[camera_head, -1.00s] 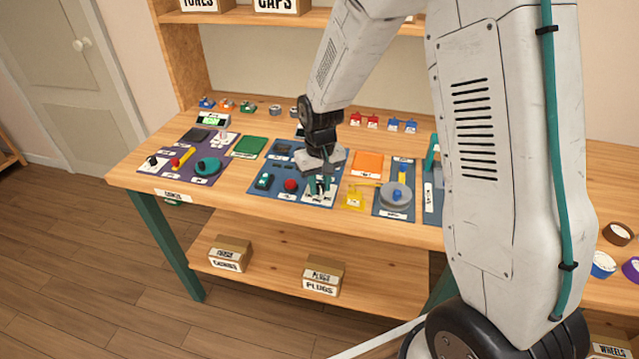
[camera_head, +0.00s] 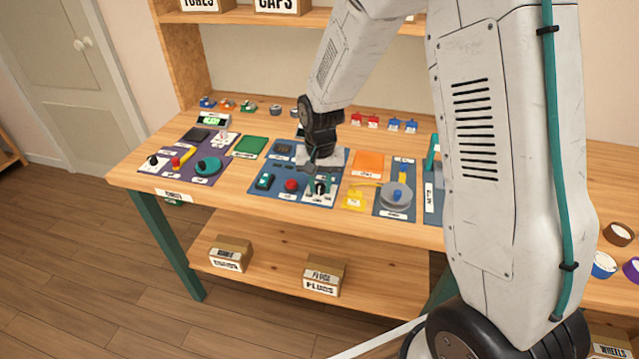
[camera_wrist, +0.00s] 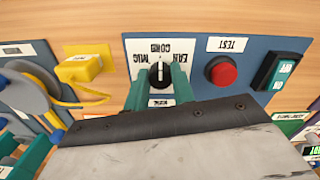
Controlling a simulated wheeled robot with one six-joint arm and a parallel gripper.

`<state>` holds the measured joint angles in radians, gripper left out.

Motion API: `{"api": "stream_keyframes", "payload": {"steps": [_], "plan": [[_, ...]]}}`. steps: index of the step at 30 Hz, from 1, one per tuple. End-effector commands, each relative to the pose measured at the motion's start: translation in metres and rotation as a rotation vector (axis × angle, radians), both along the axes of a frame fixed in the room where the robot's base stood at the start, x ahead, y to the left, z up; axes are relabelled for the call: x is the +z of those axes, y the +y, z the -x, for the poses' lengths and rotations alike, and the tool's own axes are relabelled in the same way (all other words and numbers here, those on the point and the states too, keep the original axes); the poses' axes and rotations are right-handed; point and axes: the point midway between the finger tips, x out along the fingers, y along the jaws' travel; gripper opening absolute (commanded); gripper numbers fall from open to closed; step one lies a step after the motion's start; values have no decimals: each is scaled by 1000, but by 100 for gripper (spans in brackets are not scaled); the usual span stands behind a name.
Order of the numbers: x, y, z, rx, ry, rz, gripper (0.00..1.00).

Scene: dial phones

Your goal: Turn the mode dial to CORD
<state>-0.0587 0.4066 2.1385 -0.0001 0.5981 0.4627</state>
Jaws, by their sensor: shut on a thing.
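The mode dial (camera_wrist: 160,76) is a black round knob with a white pointer line, on a white plate of the blue panel (camera_wrist: 194,62). In the wrist view its line runs nearly straight up the picture, towards the upside-down CORD print on the label (camera_wrist: 152,52). EAR and MIC are printed on the same label. My gripper (camera_wrist: 160,86) is shut on the dial, with one green finger at each side of it.
A red TEST button (camera_wrist: 221,71) and a dark green switch (camera_wrist: 279,72) are on the same panel. A yellow tag (camera_wrist: 82,65) with a cord and a grey reel (camera_head: 396,195) stand on the other side. Bare wood runs along the table's front edge.

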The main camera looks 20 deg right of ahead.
Motion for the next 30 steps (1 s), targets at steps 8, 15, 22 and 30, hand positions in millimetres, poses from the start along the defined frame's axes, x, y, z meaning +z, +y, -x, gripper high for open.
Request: {"api": "stream_keyframes", "payload": {"steps": [8,15,22,30], "plan": [[2,0,-3,1,-9,-1,28],[1,0,-2,1,-4,0,47],[11,0,-2,1,-6,-1,47],[56,0,-3,1,-9,-1,47]]}}
